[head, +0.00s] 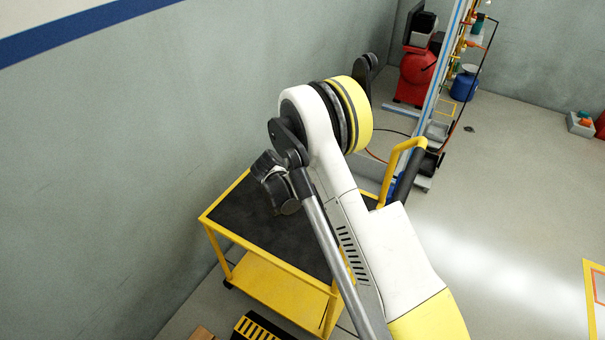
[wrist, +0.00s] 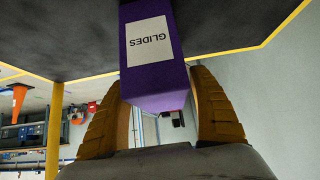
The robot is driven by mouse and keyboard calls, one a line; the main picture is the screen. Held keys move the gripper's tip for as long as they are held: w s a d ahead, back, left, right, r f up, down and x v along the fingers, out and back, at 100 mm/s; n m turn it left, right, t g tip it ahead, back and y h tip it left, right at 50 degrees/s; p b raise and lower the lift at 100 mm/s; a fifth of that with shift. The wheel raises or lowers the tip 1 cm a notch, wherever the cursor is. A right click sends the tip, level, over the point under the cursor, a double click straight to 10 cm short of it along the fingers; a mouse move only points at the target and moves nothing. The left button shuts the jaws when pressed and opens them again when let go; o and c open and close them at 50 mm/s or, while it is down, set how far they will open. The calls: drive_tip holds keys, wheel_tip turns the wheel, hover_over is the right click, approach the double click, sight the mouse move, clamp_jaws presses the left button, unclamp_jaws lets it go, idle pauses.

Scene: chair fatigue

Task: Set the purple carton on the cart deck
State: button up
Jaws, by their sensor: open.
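The purple carton (wrist: 155,78) shows in the wrist view, which is upside down. Its white label reads GLIDES. It lies against the black cart deck (wrist: 60,38) in that view. Its base runs out of the frame, so contact with the deck is hidden. My gripper (wrist: 157,88) is open, with one orange finger on each side of the carton and close to it. In the head view the cart deck (head: 262,222) is black with a yellow rim, partly behind my arm. The carton and my fingers are not visible there.
The cart has a yellow lower shelf (head: 270,285) and a yellow push handle (head: 392,170) on the right. A grey wall (head: 110,150) runs along its left side. A black-and-yellow item (head: 262,328) is on the floor in front. Open floor (head: 500,215) lies to the right.

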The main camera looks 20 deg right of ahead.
drive_tip(key=p+v, duration=0.4)
drive_tip(key=v, duration=0.8)
drive_tip(key=s+d+r+n+y, duration=0.2)
drive_tip(key=s+r, duration=0.3)
drive_tip(key=r, duration=0.4)
drive_tip(key=s+d+r+n+y, duration=0.1)
drive_tip(key=s+d+r+n, duration=0.15)
drive_tip(key=s+r, duration=0.45)
drive_tip(key=s+r+n+y, duration=0.1)
drive_tip(key=s+r, duration=0.3)
drive_tip(key=s, duration=0.5)
drive_tip(key=s+d+r+n+y, duration=0.1)
drive_tip(key=s+r+n+y, duration=0.1)
drive_tip(key=s, duration=0.7)
drive_tip(key=shift+r+n+t, duration=0.4)
drive_tip(key=shift+r+n, duration=0.35)
drive_tip(key=shift+r, duration=0.15)
drive_tip(key=shift+s, duration=0.15)
